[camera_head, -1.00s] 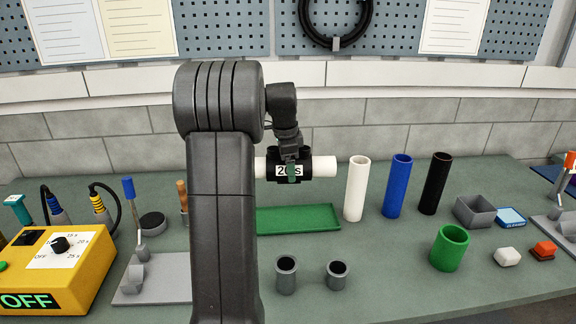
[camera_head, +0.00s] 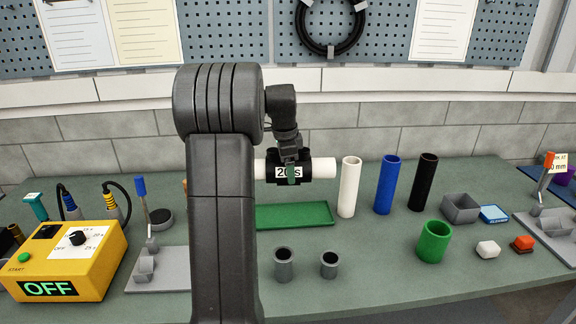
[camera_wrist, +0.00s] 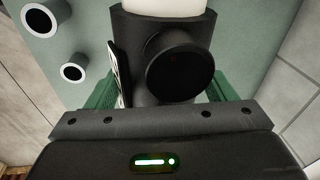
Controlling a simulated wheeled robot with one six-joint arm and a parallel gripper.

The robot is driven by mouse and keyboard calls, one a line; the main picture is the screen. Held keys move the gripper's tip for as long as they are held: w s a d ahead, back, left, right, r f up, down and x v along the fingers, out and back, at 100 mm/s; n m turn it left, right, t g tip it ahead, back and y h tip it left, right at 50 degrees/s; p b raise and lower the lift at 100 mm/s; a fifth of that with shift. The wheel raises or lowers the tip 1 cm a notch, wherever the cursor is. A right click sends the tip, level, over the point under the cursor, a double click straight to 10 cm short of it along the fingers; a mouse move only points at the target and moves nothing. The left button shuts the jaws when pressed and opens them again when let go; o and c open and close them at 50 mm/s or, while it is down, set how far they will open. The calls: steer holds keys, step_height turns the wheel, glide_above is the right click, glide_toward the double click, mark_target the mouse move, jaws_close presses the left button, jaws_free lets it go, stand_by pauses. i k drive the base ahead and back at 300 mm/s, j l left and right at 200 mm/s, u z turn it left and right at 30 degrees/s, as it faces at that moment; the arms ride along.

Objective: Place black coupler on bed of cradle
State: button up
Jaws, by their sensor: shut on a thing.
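In the wrist view the coupler (camera_wrist: 132,22) shows a round black side port, with white pipe at the top. Two grey clamp fixtures with V-shaped beds could be the cradle: a left one (camera_head: 165,280) with a blue handle and a right one (camera_head: 530,222) with an orange handle. I cannot tell which.
A yellow timer box (camera_head: 110,270) reading OFF stands at left. White (camera_head: 349,188), blue (camera_head: 388,186) and black (camera_head: 423,183) tubes stand upright right of my gripper.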

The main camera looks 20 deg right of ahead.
mark_target(182, 272)
steer(key=k+j, duration=0.15)
steer(key=k, duration=0.25)
steer(key=k+j, duration=0.15)
steer(key=k, duration=0.25)
steer(key=k+j, duration=0.2)
steer(key=k, duration=0.25)
